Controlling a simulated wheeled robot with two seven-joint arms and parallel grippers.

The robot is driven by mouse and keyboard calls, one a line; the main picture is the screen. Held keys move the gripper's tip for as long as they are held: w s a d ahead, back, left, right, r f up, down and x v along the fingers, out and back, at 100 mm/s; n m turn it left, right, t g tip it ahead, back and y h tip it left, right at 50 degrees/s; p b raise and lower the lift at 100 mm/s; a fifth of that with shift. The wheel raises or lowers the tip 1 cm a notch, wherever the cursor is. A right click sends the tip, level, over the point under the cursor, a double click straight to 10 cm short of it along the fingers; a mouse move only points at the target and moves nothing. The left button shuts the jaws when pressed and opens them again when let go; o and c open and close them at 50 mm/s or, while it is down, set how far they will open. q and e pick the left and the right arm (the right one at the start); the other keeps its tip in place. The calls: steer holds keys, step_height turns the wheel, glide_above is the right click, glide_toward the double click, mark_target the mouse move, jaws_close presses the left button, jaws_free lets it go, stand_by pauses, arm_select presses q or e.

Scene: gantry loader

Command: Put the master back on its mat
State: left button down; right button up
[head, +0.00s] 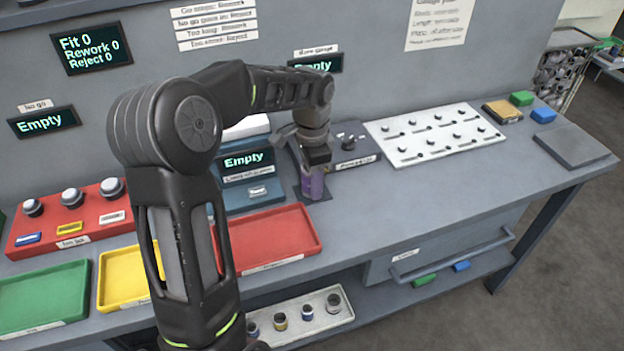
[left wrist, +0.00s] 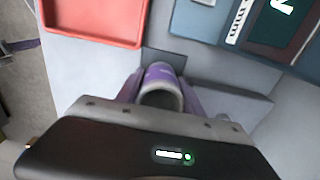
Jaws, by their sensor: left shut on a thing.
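The master, a purple ring-shaped cylinder (head: 314,186), stands upright between the fingers of my left gripper (head: 315,172). It also shows in the left wrist view as a purple-banded ring with a pale rim (left wrist: 160,88), seen from above. My left gripper is shut on it. A small dark mat (head: 298,189) shows beside and behind the master at the bench's front; a dark patch of it shows in the left wrist view (left wrist: 162,58). I cannot tell whether the master touches it. My right gripper is not in view.
A red tray (head: 272,238) lies just left of the master, with a blue gauge stand (head: 238,200) behind it. A dark gauge base (head: 352,140) and white pegged board (head: 435,135) stand to the right. The bench front right of the master is clear.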

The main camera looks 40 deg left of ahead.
arm_select(q)
steer(key=shift+f, duration=0.1)
steer(key=c, duration=1)
jaws_free()
steer(key=shift+c, duration=0.2)
step_height(320, 180, up, 12)
steer(key=p, duration=0.1)
